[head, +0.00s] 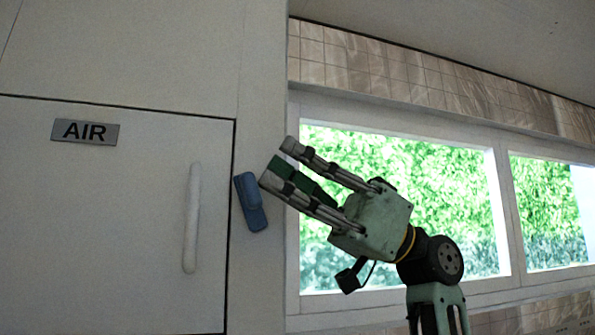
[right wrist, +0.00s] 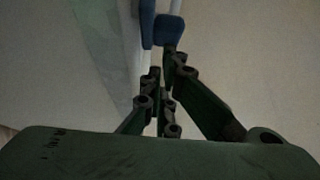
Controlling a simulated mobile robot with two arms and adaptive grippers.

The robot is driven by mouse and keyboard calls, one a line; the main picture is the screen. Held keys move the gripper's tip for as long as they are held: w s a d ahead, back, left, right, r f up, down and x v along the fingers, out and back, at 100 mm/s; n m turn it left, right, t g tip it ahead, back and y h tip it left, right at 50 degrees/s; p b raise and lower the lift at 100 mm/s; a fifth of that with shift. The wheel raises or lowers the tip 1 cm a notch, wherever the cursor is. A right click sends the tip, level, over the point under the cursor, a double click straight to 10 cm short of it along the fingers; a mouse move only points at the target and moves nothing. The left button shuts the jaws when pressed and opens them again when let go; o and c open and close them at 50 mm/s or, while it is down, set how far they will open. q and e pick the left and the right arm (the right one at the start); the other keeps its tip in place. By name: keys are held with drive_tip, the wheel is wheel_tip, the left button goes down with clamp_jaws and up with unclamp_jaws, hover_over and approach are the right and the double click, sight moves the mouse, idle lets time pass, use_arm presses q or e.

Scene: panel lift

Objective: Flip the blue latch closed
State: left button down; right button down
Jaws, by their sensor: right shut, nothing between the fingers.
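The blue latch (head: 250,202) is on the pale frame just right of the AIR panel door (head: 110,230), beside the door's right edge. It stands nearly upright, tilted slightly, and does not visibly reach across the seam in the head view. My right gripper (head: 278,164) is shut and empty, with its fingertips at the upper right of the latch. In the right wrist view the latch (right wrist: 168,30) lies just beyond the fingertips (right wrist: 167,60). Whether they touch it I cannot tell. My left gripper is not in view.
A pale vertical handle (head: 191,218) is on the door, left of the latch. An AIR label (head: 85,131) is at the door's upper left. A window (head: 420,190) in a pale frame lies behind my right arm.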

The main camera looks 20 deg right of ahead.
sight(244, 162)
drive_tip(key=a, duration=0.1)
drive_tip(key=a+r+h+p, duration=0.1)
drive_tip(key=a, duration=0.1)
drive_tip(key=shift+h, duration=0.3)
drive_tip(key=shift+s+a+p, duration=0.15)
drive_tip(key=shift+p, duration=0.2)
drive_tip(key=shift+a+p, duration=0.4)
drive_tip(key=shift+a, duration=0.65)
drive_tip(key=shift+a+f+h+p, duration=0.15)
drive_tip(key=shift+h+p, duration=0.15)
drive_tip(key=shift+h, duration=0.2)
idle(0.3)
